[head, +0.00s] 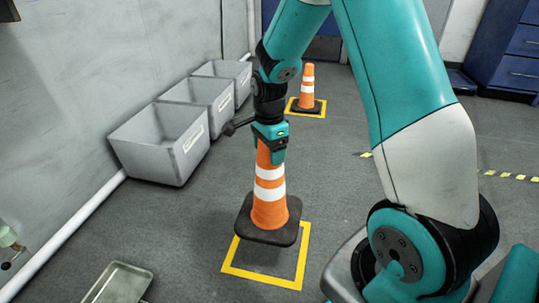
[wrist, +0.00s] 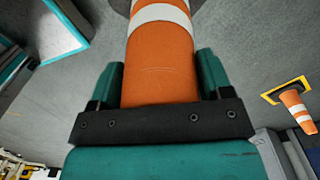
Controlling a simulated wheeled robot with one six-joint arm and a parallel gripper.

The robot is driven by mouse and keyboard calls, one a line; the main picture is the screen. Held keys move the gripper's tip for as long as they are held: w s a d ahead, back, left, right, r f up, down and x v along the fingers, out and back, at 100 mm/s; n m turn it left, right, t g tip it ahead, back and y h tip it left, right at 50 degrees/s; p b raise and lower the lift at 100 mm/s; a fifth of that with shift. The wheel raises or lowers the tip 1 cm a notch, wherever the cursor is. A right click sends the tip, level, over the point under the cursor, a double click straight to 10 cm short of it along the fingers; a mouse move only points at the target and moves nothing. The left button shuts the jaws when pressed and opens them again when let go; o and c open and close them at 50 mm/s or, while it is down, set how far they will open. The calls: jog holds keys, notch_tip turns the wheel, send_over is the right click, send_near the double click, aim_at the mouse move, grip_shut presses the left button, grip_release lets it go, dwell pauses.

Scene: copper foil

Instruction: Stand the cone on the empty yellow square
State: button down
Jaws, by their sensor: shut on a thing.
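An orange cone (head: 270,195) with white bands and a black square base hangs upright from my gripper (head: 270,145) in the head view. My gripper is shut on the cone's upper part. The wrist view shows the orange cone (wrist: 160,70) between the two teal fingers of my gripper (wrist: 160,85). The empty yellow square (head: 268,279) is an outline on the floor. The cone's base appears above its far part and hides some of its far side. The base seems raised off the floor, but the exact height is hard to tell.
A second cone (head: 307,88) stands on another yellow square (head: 292,106) farther back. Several grey bins (head: 165,150) line the left wall. A metal tray (head: 118,284) lies at the front left. Yellow-black tape (head: 515,177) marks the floor at right. Blue drawers (head: 505,50) stand at the back right.

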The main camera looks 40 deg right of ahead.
aim_at(269, 193)
notch_tip(269, 193, down, 16)
jog(key=b, duration=0.9)
jog(key=shift+f, duration=0.15)
jog(key=shift+c, duration=0.2)
grip_release()
jog(key=shift+f, duration=0.1)
